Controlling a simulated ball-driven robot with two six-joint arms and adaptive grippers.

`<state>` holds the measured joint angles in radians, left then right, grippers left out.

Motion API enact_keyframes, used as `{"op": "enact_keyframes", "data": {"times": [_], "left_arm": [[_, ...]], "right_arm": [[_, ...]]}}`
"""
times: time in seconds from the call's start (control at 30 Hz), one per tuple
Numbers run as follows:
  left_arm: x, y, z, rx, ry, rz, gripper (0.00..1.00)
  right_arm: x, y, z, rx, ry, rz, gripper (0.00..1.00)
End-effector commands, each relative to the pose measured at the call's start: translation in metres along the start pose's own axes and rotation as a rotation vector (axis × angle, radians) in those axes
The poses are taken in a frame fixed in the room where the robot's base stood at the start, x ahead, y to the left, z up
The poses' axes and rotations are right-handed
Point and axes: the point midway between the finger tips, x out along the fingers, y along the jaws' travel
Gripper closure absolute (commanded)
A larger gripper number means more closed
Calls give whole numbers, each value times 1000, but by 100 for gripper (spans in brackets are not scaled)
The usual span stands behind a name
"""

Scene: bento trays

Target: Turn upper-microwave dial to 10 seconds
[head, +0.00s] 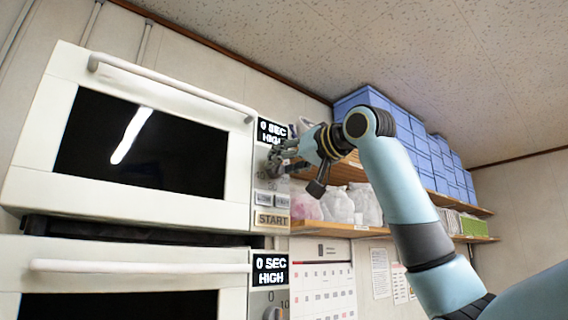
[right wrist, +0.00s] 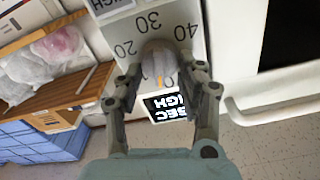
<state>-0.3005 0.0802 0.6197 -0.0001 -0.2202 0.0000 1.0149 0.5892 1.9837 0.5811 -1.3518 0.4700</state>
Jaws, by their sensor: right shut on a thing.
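The upper microwave (head: 238,170) is white with a dark window and fills the upper left of the head view. Its display (head: 272,132) reads 0 SEC HIGH. In the right wrist view the display (right wrist: 168,107) appears upside down. The grey rounded dial (right wrist: 158,60) has an orange mark, with 20, 30 and 40 printed around it. My right gripper (head: 276,157) is at the control panel and hides most of the dial in the head view. In the right wrist view its fingers (right wrist: 164,76) are shut on the dial, one on each side. My left gripper is not in view.
A lower microwave (head: 150,250) sits below, its display (head: 270,269) also reading 0 SEC HIGH. The upper door handle (head: 165,85) sticks out left of the panel. Wooden shelves (head: 345,230) with bags and blue boxes (head: 440,165) stand to the right.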

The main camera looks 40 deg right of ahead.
Motion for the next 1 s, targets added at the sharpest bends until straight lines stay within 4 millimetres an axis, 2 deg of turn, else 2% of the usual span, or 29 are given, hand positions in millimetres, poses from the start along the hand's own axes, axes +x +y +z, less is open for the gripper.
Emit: {"op": "enact_keyframes", "data": {"times": [0.6,1.0], "left_arm": [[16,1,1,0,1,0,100],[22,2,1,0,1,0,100]], "right_arm": [[0,5,2,554,3,0,94],[0,6,2,754,3,-1,94]]}}
